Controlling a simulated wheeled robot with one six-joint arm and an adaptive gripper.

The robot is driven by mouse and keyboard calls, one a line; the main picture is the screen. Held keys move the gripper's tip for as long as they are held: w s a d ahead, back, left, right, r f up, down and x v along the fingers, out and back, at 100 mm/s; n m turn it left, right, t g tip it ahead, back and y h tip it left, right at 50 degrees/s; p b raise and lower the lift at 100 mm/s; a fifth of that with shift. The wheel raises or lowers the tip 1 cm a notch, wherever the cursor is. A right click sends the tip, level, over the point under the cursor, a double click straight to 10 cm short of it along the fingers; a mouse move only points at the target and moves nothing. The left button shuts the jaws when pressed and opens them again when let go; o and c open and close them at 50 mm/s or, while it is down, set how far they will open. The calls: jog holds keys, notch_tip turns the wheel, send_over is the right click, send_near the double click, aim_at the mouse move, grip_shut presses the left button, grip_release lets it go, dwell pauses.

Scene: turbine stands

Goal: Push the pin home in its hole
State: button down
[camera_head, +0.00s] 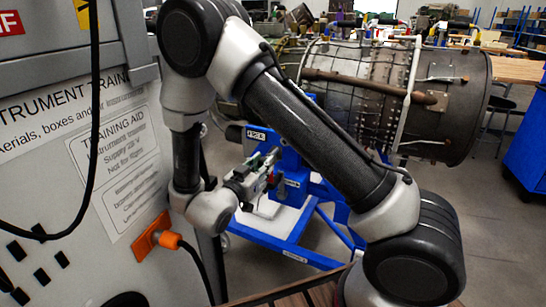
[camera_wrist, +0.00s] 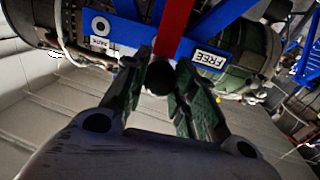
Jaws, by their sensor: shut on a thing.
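My gripper (camera_wrist: 160,85) is shut on a dark round-ended piece (camera_wrist: 160,77), apparently the pin, seen end-on between the green-grey fingers in the wrist view. A red bar or strip (camera_wrist: 171,32) runs up from it across a blue plate (camera_wrist: 130,33). The plate bears a white ring with a dark centre (camera_wrist: 99,25) beside a small label, and a label reading FREE (camera_wrist: 209,60). The pin's hole and how deep the pin sits are hidden. In the camera_head view my gripper (camera_head: 268,168) is at the blue stand (camera_head: 293,162); the pin cannot be made out there.
A turbine engine (camera_head: 455,105) rests above the blue stand's frame (camera_head: 275,240). A grey instrument trainer cabinet (camera_head: 75,150) with hanging cables and an orange connector (camera_head: 155,238) stands close at left. A blue cabinet (camera_head: 527,140) is at far right. Floor (camera_head: 470,210) is open at right.

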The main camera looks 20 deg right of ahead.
aim_at(274, 151)
jog(key=shift+x, duration=2.35)
jog(key=shift+w+d, duration=0.4)
jog(key=shift+w, duration=0.05)
jog(key=shift+w+d, duration=0.25)
jog(key=shift+w+d, duration=0.1)
jog(key=shift+d, duration=0.05)
jog(key=shift+w+d, duration=0.35)
jog(key=shift+w, duration=0.05)
jog(key=shift+d, duration=0.1)
jog(key=shift+w+d, duration=0.4)
jog(key=shift+w, duration=0.05)
dwell(0.5)
jog(key=shift+w+d, duration=0.3)
jog(key=shift+w, duration=0.05)
